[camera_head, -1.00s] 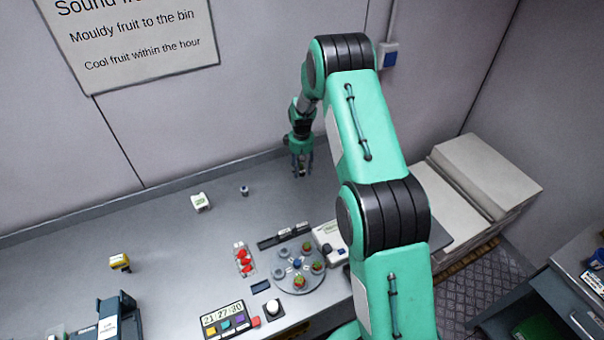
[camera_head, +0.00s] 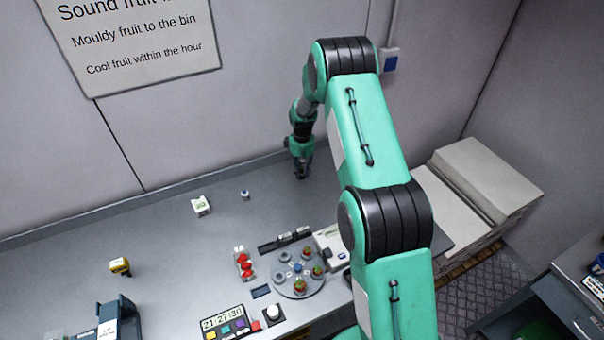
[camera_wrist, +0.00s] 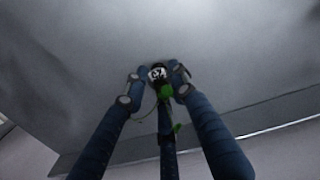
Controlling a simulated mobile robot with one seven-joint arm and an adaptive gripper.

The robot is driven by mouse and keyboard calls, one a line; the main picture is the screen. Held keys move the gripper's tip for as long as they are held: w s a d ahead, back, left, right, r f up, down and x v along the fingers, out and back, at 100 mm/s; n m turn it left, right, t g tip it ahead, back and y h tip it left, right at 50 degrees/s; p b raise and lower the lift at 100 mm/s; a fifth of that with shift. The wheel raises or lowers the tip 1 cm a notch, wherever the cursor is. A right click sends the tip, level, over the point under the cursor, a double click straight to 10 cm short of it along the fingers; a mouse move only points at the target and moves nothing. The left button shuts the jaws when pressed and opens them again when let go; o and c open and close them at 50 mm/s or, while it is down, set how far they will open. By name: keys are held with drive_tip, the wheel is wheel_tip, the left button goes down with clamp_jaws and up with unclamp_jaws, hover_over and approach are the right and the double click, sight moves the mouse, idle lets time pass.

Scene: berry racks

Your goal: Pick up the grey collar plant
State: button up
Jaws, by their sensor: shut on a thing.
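My gripper (camera_head: 301,170) is low over the far part of the grey bench, close to the back wall. In the wrist view my gripper (camera_wrist: 157,82) is shut on a small plant, with fingers on both sides of it. The plant's dark top carries a round white label with black marks (camera_wrist: 157,72), and green leaves (camera_wrist: 167,91) show below. The collar's colour is hard to tell in this dim view. In the head view the plant is hidden by the gripper.
A small grey-white pot (camera_head: 245,195) and a white block (camera_head: 201,205) stand left of my gripper. A round carousel (camera_head: 298,290) with several pots, a red-fruit tray (camera_head: 243,262) and a clock panel (camera_head: 224,323) are nearer. A yellow item (camera_head: 120,266) is at left. Bench around my gripper is clear.

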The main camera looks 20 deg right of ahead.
drive_tip(key=shift+r, duration=0.5)
drive_tip(key=shift+s+r, duration=0.15)
drive_tip(key=shift+r, duration=0.8)
drive_tip(key=s+a, duration=0.1)
drive_tip(key=s, duration=0.4)
drive_tip(key=s+a+r, duration=0.1)
drive_tip(key=s, duration=0.4)
drive_tip(key=s+a, duration=0.1)
drive_tip(key=s, duration=0.4)
drive_tip(key=shift+s+a+r, duration=0.15)
drive_tip(key=shift+s+a, duration=0.05)
drive_tip(key=shift+a, duration=0.1)
